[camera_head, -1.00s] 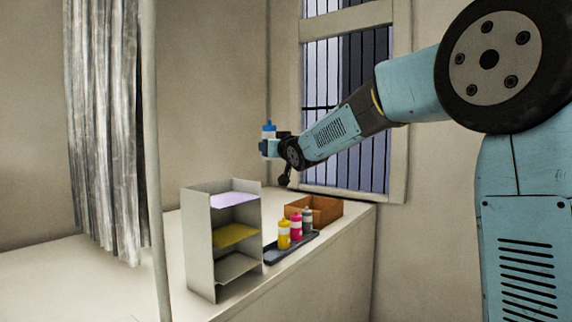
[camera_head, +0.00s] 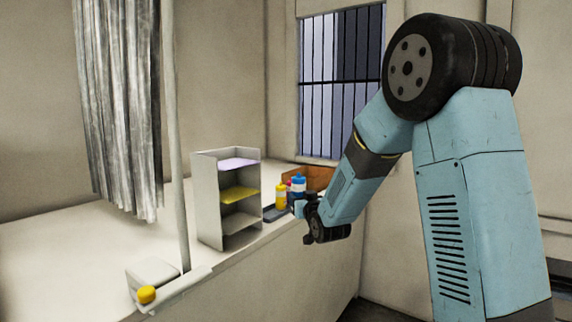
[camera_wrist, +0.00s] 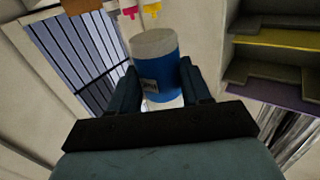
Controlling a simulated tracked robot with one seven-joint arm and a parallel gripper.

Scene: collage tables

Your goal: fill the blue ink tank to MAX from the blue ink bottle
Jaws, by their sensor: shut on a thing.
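The blue ink bottle (camera_head: 299,182) is held upright in my gripper (camera_head: 300,207), at the front of the tray of bottles in the head view. In the wrist view the bottle (camera_wrist: 157,72) shows blue with a pale end and a small label, between the two dark fingers of my gripper (camera_wrist: 160,84). The fingers are shut on it. In the head view my wrist hides part of the bottle. I cannot make out a blue ink tank or a MAX mark in either view.
A grey shelf unit (camera_head: 208,200) with lilac and yellow sheets stands left of the gripper. A pale block (camera_head: 152,271) and yellow cap (camera_head: 147,295) sit at front left.

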